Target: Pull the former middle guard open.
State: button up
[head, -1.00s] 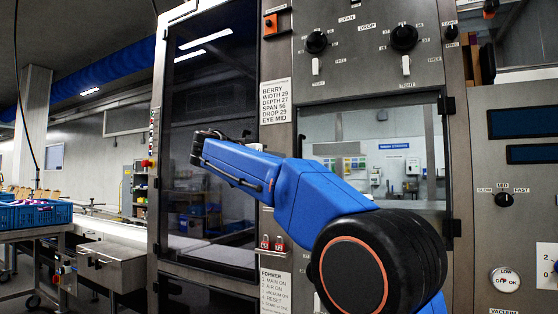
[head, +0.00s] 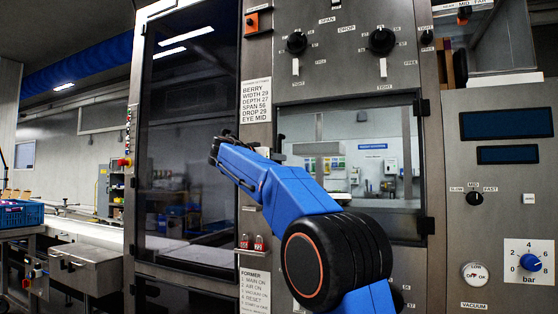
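The former middle guard (head: 350,101) is a framed clear window in the middle of the steel machine, with dark hinges on its right side. It looks shut, flush with the machine face. Through it I see a bright room. The dark end parts of my arm (head: 215,150) lie left of the guard, in front of the tall dark door. The fingers of my gripper cannot be made out, and nothing is seen held.
A tall dark glass door (head: 190,110) stands left of the guard. Knobs (head: 382,40) sit above it. A control panel (head: 500,195) with displays and a blue pressure knob is at the right. A conveyor (head: 85,255) and blue crate (head: 22,213) are at the left.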

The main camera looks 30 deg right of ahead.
jog(key=shift+x, duration=1.55)
grip_shut()
